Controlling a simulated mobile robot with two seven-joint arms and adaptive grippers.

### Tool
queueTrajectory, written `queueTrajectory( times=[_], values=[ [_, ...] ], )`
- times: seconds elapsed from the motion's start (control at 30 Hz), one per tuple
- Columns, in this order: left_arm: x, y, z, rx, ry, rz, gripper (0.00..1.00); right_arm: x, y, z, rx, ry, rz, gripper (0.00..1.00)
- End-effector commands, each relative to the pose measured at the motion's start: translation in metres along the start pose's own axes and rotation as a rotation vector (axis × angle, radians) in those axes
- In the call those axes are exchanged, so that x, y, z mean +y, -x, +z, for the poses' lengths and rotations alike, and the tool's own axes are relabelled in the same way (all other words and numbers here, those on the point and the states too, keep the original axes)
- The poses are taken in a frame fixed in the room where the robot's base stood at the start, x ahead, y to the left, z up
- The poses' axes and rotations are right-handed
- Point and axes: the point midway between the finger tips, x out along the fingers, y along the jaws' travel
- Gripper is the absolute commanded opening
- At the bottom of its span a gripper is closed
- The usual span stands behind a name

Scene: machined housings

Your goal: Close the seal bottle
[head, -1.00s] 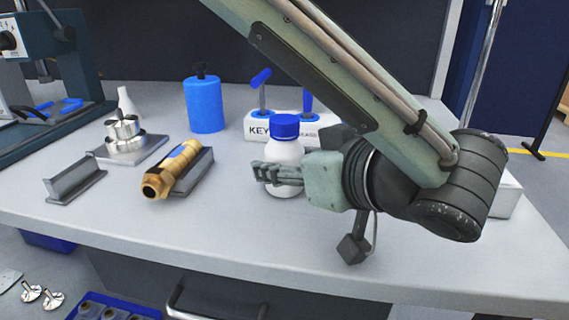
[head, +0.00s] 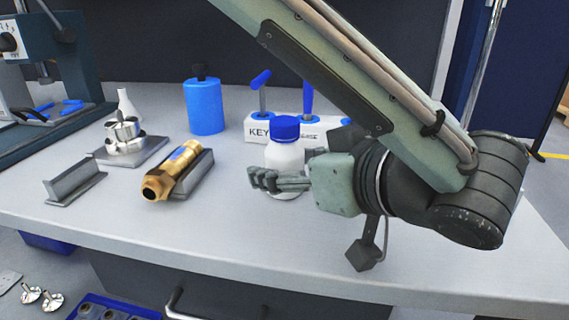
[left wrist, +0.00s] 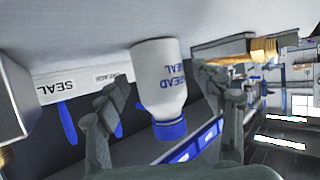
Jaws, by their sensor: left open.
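The seal bottle (head: 284,156) is white, with a blue cap (head: 285,127) on its top, and stands upright on the bench. My left gripper (head: 262,179) is at the bottle's near side, its near finger crossing in front of the lower body; the other finger is mostly hidden. In the left wrist view the picture is turned over and the bottle (left wrist: 158,80) hangs cap down, with blue lettering. The open fingers of my left gripper (left wrist: 170,98) show on either side of it, with gaps visible. My right gripper is out of view.
A white key rack (head: 258,128) with blue-handled tools stands behind the bottle. A brass fitting (head: 175,172) lies on a grey cradle to the left. A blue canister (head: 205,106) stands behind it. The bench (head: 230,240) is clear in front.

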Motion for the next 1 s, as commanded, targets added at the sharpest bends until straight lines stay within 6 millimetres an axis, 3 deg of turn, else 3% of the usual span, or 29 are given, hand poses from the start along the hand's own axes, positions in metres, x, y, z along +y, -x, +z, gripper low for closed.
queueTrajectory(
  times=[0.3, 0.5, 0.7, 1.0],
  values=[
    [0.001, 0.067, 0.0, 0.002, -0.001, 0.004, 0.68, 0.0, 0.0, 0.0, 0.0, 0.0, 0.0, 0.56],
    [0.0, 0.098, -0.001, 0.003, 0.0, 0.002, 0.68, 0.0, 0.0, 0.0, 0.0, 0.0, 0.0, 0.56],
    [0.0, 0.108, 0.0, 0.0, 0.0, 0.0, 0.68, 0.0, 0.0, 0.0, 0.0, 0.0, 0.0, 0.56],
    [0.0, 0.108, 0.0, -0.001, -0.001, 0.0, 0.68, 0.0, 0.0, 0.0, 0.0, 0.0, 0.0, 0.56]
  ],
)
